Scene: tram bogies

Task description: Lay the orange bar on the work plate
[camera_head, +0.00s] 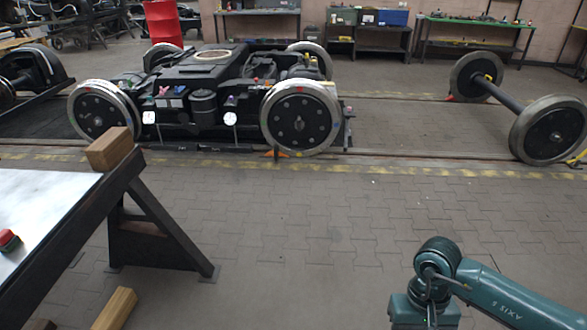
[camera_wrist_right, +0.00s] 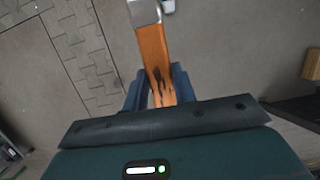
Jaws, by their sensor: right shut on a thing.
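The orange bar (camera_wrist_right: 152,50) shows in the right wrist view, with a silver end piece (camera_wrist_right: 144,12) at the top of the picture. My right gripper (camera_wrist_right: 158,84) is shut on the bar, with a blue finger on each side of it. The floor shows behind the bar. In the head view my right arm is at the lower right, and the bar and the fingers cannot be made out there. The pale work plate (camera_head: 50,195) is at the left edge of the head view, on a dark stand, well away from the right arm. My left gripper is not in view.
A wooden block (camera_head: 109,148) sits at the stand's far corner, and a red and green item (camera_head: 8,240) lies on the plate. A wooden beam (camera_head: 115,309) is beside the stand. The bogie (camera_head: 205,85) and a wheelset (camera_head: 510,100) stand behind. The middle floor is clear.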

